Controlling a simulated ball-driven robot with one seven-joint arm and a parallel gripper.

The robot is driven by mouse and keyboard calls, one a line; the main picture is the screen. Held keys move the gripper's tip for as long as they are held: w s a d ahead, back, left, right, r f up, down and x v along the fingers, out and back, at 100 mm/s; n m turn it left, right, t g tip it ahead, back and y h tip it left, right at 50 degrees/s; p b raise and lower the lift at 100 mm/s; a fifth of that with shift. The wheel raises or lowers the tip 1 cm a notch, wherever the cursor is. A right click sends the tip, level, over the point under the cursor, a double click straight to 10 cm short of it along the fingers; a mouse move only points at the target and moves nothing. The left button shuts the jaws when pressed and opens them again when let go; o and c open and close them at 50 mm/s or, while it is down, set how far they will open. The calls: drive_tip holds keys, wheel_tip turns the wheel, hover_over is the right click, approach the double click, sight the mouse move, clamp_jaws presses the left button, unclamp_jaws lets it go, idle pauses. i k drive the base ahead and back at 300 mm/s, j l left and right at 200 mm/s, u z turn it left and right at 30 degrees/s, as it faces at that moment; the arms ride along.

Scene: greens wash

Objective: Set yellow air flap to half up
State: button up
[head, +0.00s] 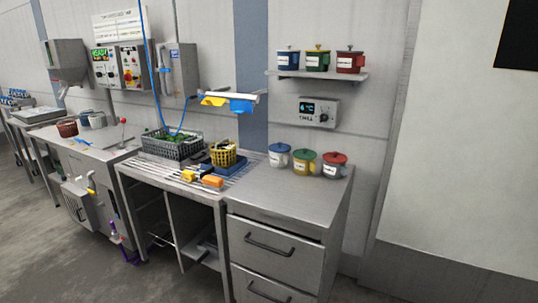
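A yellow flap (213,101) sits at the left end of a pale horizontal bar (235,95) above the draining bench. It seems tilted, but its exact angle is too small to read. A blue flap (243,106) hangs beside it on the right, under the same bar. My gripper is not in view.
Below the bar stand a dark crate of greens (172,147), a yellow basket (222,157) and an orange block (212,182). Three lidded mugs, one of them blue (279,155), stand on the right counter (265,187). A blue hose (148,50) hangs left of the bar. Floor is clear at lower left.

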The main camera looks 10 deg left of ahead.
sight(207, 101)
drive_tip(key=i+j+u, duration=0.2)
drive_tip(key=i, duration=0.35)
drive_tip(key=i+l+u, duration=0.2)
drive_tip(key=i, duration=0.35)
drive_tip(key=i+u, duration=0.2)
drive_tip(key=i, duration=0.35)
drive_tip(key=i+l+u, duration=0.2)
drive_tip(key=i, duration=0.3)
drive_tip(key=i+j, duration=0.1)
drive_tip(key=j, duration=0.25)
drive_tip(key=i+j+z, duration=0.15)
drive_tip(key=j, duration=0.25)
drive_tip(key=i+j, duration=0.1)
drive_tip(key=j, duration=0.25)
drive_tip(key=z, duration=0.05)
